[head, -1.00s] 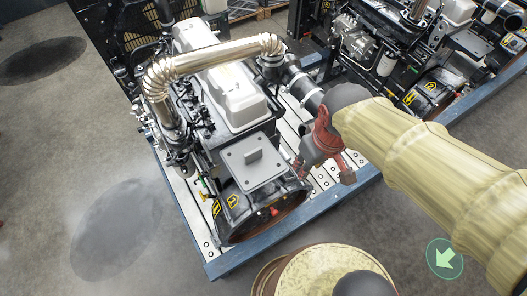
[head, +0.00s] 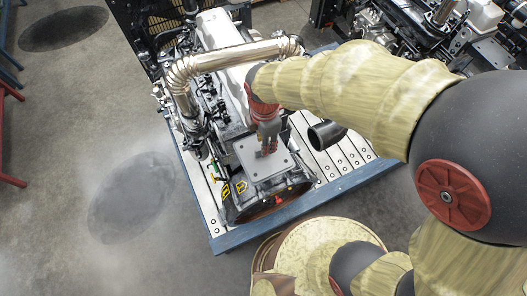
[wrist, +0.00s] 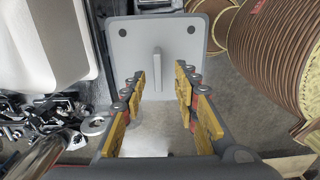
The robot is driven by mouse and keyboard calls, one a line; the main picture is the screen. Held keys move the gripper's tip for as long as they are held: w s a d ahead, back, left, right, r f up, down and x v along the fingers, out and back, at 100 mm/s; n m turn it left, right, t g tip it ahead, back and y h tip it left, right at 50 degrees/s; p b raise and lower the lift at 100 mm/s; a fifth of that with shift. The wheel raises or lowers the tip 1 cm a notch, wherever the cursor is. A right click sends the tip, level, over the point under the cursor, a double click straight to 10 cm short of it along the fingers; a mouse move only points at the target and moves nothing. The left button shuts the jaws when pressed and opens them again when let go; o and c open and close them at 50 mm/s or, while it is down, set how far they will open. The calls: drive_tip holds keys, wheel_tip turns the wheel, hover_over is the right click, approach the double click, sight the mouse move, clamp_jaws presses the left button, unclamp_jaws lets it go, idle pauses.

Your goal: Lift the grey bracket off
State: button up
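The grey bracket (head: 252,161) is a flat square plate with bolt holes, lying on the end of the near engine (head: 228,190). In the wrist view the bracket (wrist: 130,50) shows its upright fin (wrist: 157,68) in the middle. My gripper (head: 267,149) is over the plate and hides part of it, including the fin, in the head view. In the wrist view the two yellow-padded fingers of my gripper (wrist: 162,85) are apart, with the fin in line between their tips. The gripper is open and empty. I cannot tell how high the tips are above the plate.
A shiny corrugated exhaust pipe (head: 232,60) arches over the engine behind the bracket. A black pipe end (head: 326,134) sits to the right. The engine stands on a blue-edged slatted pallet (head: 345,160). Open floor (head: 60,150) lies to the left.

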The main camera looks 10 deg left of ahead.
drive_tip(key=shift+w+a+f+p, duration=0.1)
drive_tip(key=shift+f+p, duration=0.15)
drive_tip(key=shift+f, duration=1.15)
drive_tip(key=shift+a+f+p, duration=0.1)
drive_tip(key=shift+f+p, duration=0.1)
drive_tip(key=shift+f, duration=1.15)
drive_tip(key=c, duration=0.3)
drive_tip(key=c, duration=0.4)
drive_tip(key=shift+r, duration=0.1)
clamp_jaws()
